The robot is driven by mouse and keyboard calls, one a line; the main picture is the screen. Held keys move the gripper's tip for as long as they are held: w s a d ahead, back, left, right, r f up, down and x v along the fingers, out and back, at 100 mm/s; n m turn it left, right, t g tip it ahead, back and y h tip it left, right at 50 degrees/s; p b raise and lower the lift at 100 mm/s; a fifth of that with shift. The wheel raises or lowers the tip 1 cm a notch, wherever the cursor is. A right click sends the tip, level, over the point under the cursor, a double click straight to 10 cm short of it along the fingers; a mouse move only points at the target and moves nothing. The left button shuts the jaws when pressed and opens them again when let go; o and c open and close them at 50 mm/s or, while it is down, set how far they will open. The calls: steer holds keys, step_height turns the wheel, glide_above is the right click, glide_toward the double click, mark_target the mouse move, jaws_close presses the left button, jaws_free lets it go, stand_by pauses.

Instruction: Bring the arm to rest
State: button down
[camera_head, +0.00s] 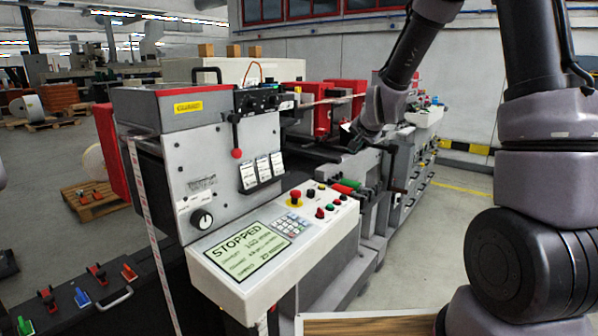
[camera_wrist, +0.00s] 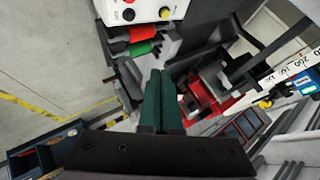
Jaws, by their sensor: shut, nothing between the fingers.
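My gripper (camera_head: 350,137) is behind the control panel, above the machine's middle part. In the wrist view my gripper (camera_wrist: 160,76) shows two dark green fingers pressed together, with nothing between them. The fingertips point toward red and green handles (camera_wrist: 142,46) on the machine. I cannot tell how far the fingertips are from the machine.
The control panel (camera_head: 275,245) has a screen reading STOPPED and several buttons. Red units (camera_head: 345,100) stand behind my gripper. Open floor with a yellow line (camera_head: 462,188) lies right of the machine. A tool tray (camera_head: 80,290) is at lower left, near a pallet (camera_head: 95,203).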

steer(key=s+d+r+n, duration=0.1)
steer(key=s+r, duration=0.4)
steer(key=s, duration=0.5)
steer(key=s+d+r+n+g, duration=0.1)
steer(key=s+d+r, duration=0.2)
steer(key=s+r, duration=0.3)
steer(key=s+d+r+n+g, duration=0.1)
steer(key=s+r, duration=0.5)
steer(key=s, duration=1)
steer(key=shift+s+d+n+y, duration=0.3)
steer(key=shift+d+n, duration=0.2)
steer(key=shift+d, duration=0.15)
